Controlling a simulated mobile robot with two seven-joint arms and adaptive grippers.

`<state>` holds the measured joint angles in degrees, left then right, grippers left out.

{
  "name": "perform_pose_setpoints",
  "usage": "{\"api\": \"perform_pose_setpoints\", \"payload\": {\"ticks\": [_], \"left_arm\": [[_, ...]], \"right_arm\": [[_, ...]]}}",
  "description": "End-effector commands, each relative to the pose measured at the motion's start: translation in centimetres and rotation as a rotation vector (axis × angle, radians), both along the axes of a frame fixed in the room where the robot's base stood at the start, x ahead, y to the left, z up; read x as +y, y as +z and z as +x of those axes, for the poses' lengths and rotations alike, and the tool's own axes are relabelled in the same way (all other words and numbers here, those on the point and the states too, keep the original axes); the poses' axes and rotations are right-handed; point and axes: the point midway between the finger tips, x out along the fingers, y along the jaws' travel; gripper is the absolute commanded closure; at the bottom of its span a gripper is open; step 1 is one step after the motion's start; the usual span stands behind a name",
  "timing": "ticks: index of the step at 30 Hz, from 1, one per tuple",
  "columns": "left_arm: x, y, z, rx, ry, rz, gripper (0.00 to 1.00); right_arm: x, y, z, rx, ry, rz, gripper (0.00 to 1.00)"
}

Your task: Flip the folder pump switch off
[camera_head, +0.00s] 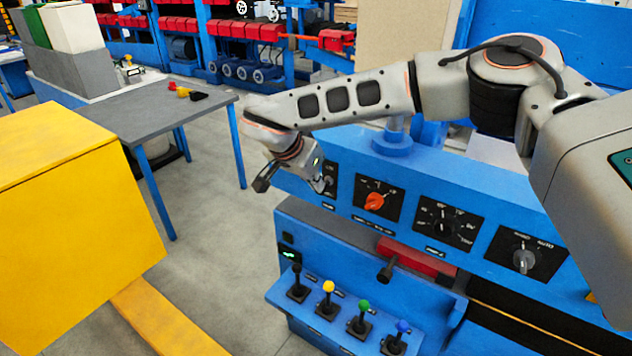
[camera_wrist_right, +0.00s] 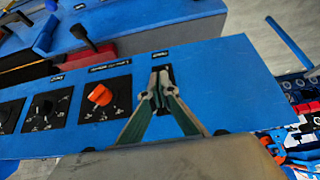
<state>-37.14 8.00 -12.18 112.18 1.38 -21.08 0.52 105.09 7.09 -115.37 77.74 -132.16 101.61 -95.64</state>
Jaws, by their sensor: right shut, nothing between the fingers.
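The blue control panel (camera_head: 300,191) carries a row of switches on black plates. The leftmost switch (camera_head: 330,180) is partly hidden by my right gripper (camera_head: 320,187) in the head view. In the right wrist view, my right gripper (camera_wrist_right: 158,88) is shut and empty, its fingertips over that switch's plate (camera_wrist_right: 167,72). The fingers cover most of it, so I cannot tell whether they touch the knob or how it is set. The labels are too small to read, so I cannot tell which switch is the folder pump one. My left gripper is not in view.
Beside it are an orange knob (camera_head: 375,202), a black dial (camera_head: 441,224) and a grey knob (camera_head: 524,261). Several coloured-ball levers, one yellow (camera_head: 328,287), stand below. A yellow box (camera_head: 70,240) and a grey table (camera_head: 160,110) are left, with open floor between.

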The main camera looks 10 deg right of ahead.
Motion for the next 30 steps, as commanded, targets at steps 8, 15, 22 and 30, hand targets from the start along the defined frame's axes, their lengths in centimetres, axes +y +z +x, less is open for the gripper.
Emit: {"api": "perform_pose_setpoints", "payload": {"ticks": [8, 15, 22, 30], "left_arm": [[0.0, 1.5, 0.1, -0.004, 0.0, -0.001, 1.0], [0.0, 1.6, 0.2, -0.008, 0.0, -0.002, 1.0], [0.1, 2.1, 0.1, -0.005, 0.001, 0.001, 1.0], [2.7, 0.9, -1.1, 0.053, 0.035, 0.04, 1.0]], "right_arm": [[0.0, 1.3, 0.0, -0.001, 0.001, 0.0, 1.0], [0.0, 1.3, 0.0, -0.001, 0.001, 0.0, 1.0], [0.2, 2.0, -0.1, -0.001, 0.001, -0.001, 1.0], [2.0, 6.1, -1.3, -0.005, 0.007, -0.001, 1.0]]}}
